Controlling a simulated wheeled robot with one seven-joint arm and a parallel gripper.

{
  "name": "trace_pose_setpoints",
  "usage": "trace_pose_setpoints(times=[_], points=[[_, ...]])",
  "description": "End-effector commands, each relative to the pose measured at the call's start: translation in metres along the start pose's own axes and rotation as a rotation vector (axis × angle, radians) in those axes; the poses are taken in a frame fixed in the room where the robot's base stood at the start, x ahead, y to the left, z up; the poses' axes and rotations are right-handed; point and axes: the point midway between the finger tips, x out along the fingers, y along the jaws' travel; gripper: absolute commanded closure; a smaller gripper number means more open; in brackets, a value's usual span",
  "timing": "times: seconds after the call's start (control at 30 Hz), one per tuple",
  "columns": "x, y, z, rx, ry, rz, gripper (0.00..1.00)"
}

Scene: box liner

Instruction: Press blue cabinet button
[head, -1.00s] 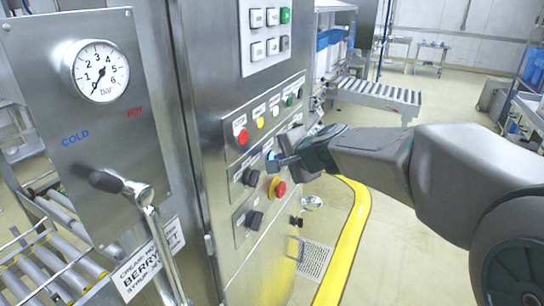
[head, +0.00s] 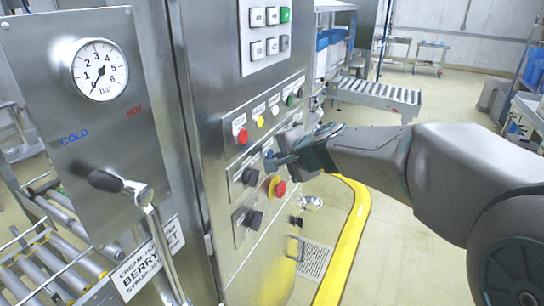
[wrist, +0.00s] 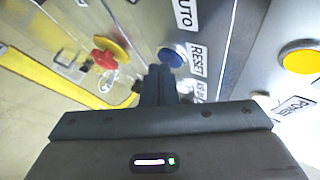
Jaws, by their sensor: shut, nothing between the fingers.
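The blue button (head: 268,154) is on the steel cabinet's (head: 207,98) control panel, mostly hidden behind my fingers in the head view. In the wrist view the dark blue button (wrist: 171,57) shows just beyond my fingertips, beside a RESET label (wrist: 197,60). My gripper (head: 272,164) is shut and empty, its fingertips at the panel right by the button. The fingertips also show in the wrist view (wrist: 159,72). I cannot tell whether they touch the button.
A red emergency knob (head: 279,188) on a yellow ring sits just below my fingers. Black rotary switches (head: 250,177) are to the left and below. Red (head: 242,136) and yellow (head: 260,122) buttons are above. A yellow floor rail (head: 347,245) runs below my arm.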

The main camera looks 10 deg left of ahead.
Motion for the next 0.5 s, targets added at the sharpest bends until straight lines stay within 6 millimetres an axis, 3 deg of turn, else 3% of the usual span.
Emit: trace_pose_setpoints(times=[0.5], points=[[-0.0086,0.0069,-0.0065,0.000,0.001,0.001,1.00]])
